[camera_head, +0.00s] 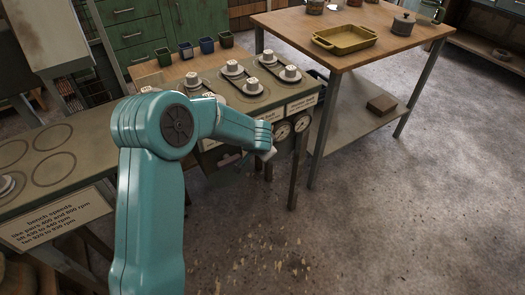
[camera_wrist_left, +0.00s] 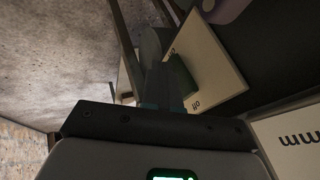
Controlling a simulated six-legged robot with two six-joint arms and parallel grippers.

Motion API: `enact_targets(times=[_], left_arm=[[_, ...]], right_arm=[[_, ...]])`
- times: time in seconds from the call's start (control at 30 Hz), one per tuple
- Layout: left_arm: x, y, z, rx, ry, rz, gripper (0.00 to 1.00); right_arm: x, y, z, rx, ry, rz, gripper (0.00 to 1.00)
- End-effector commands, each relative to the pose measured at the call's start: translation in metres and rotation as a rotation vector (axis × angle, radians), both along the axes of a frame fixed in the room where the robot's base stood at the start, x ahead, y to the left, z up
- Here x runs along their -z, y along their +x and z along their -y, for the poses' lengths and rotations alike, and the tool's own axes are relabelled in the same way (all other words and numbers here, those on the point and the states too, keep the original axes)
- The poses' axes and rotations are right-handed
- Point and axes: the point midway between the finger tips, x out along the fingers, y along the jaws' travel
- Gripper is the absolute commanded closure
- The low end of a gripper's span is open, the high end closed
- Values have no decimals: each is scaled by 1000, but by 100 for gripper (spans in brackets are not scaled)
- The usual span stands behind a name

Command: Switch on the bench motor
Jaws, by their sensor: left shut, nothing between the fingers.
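The bench motor itself is not clearly visible. A cream switch plate (camera_wrist_left: 213,65) with an "off" label and a second, partly hidden label shows in the left wrist view. A grey rounded part (camera_wrist_left: 153,42) stands by the plate, just beyond my fingertips; I cannot tell if it is the switch lever. My left gripper (camera_wrist_left: 162,85) is shut and empty, in front of the plate and covering part of it. I cannot tell whether it touches. In the head view my left gripper (camera_head: 267,153) is at the front of the pulley bench (camera_head: 262,105), largely hidden by its wrist. My right gripper is out of view.
Round gauges (camera_head: 282,131) sit on the bench front, right of my left gripper. Several pulleys (camera_head: 252,86) stand on the bench top. A wooden table (camera_head: 290,28) with a yellow tray (camera_head: 345,39) stands at the right. A speeds sign (camera_head: 57,217) is at the left. Floor at front right is clear.

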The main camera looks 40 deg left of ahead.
Motion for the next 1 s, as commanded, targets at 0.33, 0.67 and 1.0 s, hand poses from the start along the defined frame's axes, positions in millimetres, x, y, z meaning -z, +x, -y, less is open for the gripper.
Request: enact_targets(times=[0.33, 0.67, 1.0], left_arm=[[2, 2, -3, 0, 40, 17, 100], [-11, 2, -3, -1, 40, 19, 100], [-15, 2, -3, 0, 41, 18, 100]], right_arm=[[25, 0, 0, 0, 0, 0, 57], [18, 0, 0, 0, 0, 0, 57], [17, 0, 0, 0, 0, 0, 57]])
